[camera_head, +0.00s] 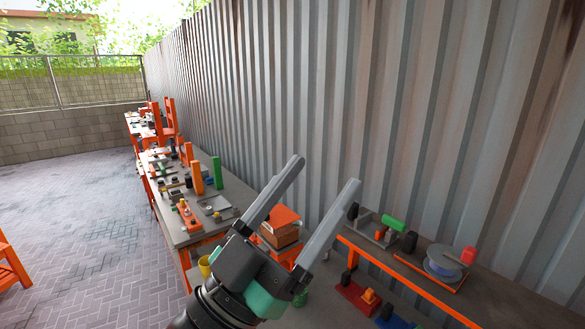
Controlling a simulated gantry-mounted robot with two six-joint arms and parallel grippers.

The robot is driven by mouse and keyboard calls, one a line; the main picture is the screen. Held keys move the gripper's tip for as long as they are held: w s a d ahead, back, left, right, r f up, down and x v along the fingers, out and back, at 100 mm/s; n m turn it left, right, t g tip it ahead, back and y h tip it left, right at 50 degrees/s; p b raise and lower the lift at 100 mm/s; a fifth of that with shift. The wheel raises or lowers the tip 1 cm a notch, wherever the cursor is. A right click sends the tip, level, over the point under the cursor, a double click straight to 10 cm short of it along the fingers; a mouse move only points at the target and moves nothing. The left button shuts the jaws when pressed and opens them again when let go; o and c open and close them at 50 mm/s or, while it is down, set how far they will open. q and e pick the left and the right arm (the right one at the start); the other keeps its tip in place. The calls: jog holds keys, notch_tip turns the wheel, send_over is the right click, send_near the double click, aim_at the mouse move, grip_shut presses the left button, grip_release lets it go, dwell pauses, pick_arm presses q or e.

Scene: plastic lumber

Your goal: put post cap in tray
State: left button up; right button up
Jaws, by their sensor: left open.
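My left gripper (325,173) is large in the foreground. Its two grey fingers are spread wide, point up and to the right, and hold nothing. Between and behind the fingers is a brown box-like piece with an orange top (282,216); I cannot tell whether this is the post cap. A shallow grey tray (207,200) lies on the long workbench, left of the gripper and apart from it. A small yellow piece (217,215) sits at its near edge. My right gripper is not in view.
The grey workbench (228,197) carries upright orange (197,178) and green (217,172) boards. A nearer orange-edged bench at right holds a spool (443,263) and a green cylinder (393,222). A corrugated metal wall (330,90) stands close behind. Open paving (80,220) lies left.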

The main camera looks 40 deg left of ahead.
pick_arm(q)
jog(key=s+d+r+n+t, duration=0.1)
jog(key=s+r+t, duration=0.1)
jog(key=s+r, duration=0.2)
jog(key=shift+s+d+r, duration=0.2)
jog(key=shift+s+r, duration=0.05)
jog(key=shift+r, duration=0.6)
jog(key=shift+o, duration=0.5)
jog(key=shift+s+r+n, duration=0.15)
jog(key=shift+s+n, duration=0.05)
jog(key=shift+n, duration=0.1)
jog(key=shift+w, duration=0.1)
